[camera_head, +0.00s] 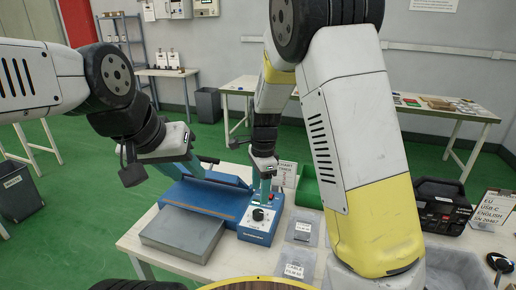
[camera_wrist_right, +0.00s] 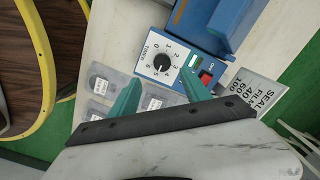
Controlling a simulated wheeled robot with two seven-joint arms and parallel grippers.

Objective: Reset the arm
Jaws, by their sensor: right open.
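My right arm reaches down over the table. Its gripper (camera_head: 265,188) is open, with teal fingers above the control end of a blue sealing machine (camera_head: 208,196). In the right wrist view the two fingers (camera_wrist_right: 159,82) are spread apart with nothing between them, one on either side of the machine's timer dial (camera_wrist_right: 163,63) in the picture. A red switch (camera_wrist_right: 206,77) shows beside the right finger. My left gripper (camera_head: 192,165) is over the back left of the machine, near its long bar. Its fingers overlap in the picture, so its opening is unclear.
A grey metal platform (camera_head: 182,232) stands in front of the machine on the white table. A black device (camera_head: 442,205) stands farther right.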

